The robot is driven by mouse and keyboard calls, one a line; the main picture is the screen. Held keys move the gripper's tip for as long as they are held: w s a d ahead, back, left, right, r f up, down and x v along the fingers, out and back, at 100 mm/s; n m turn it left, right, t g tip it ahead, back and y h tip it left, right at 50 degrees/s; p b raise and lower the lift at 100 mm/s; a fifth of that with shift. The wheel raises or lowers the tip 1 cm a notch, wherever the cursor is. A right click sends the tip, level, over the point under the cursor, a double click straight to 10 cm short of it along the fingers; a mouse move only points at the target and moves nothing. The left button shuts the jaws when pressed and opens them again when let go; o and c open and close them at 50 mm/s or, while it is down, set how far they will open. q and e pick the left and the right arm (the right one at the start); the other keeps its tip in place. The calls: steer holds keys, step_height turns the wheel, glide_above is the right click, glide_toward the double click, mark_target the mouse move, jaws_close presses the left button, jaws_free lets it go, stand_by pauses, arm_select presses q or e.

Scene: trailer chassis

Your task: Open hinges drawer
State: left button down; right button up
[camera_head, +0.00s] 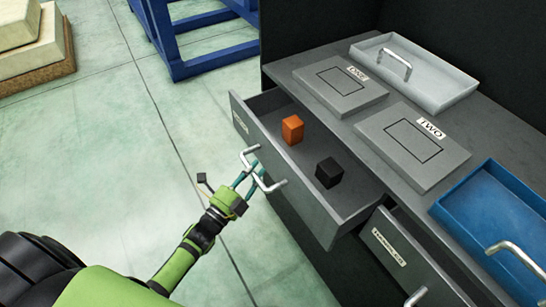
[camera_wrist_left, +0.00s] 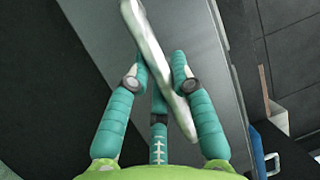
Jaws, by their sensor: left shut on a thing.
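The left drawer (camera_head: 285,170) under the grey counter stands pulled out, and its inside shows. Its label at the far left end is too small to read. An orange block (camera_head: 292,130) and a black block (camera_head: 329,172) lie in it. My left gripper (camera_head: 252,178) is shut on the drawer's metal handle (camera_head: 270,186) at the front face. In the left wrist view the teal fingers (camera_wrist_left: 160,82) close from both sides around the pale handle bar (camera_wrist_left: 146,45). My right gripper is not in view.
A second drawer (camera_head: 385,235) with a handle is at the lower right, seemingly slightly out. On the counter (camera_head: 310,62) are plates marked ONE (camera_head: 340,86) and TWO (camera_head: 412,142), a grey tray (camera_head: 455,85) and a blue tray (camera_head: 505,215).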

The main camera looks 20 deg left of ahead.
arm_select(q)
steer(key=s+a+p, duration=0.1)
steer(key=s+a, duration=0.8)
steer(key=s, duration=0.2)
steer(key=shift+s+a, duration=0.2)
steer(key=shift+s, duration=0.2)
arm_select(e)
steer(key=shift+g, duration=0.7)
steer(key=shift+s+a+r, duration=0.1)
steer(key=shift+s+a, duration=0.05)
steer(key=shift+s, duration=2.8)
arm_select(q)
steer(key=c, duration=1)
jaws_free()
steer(key=shift+c, duration=0.2)
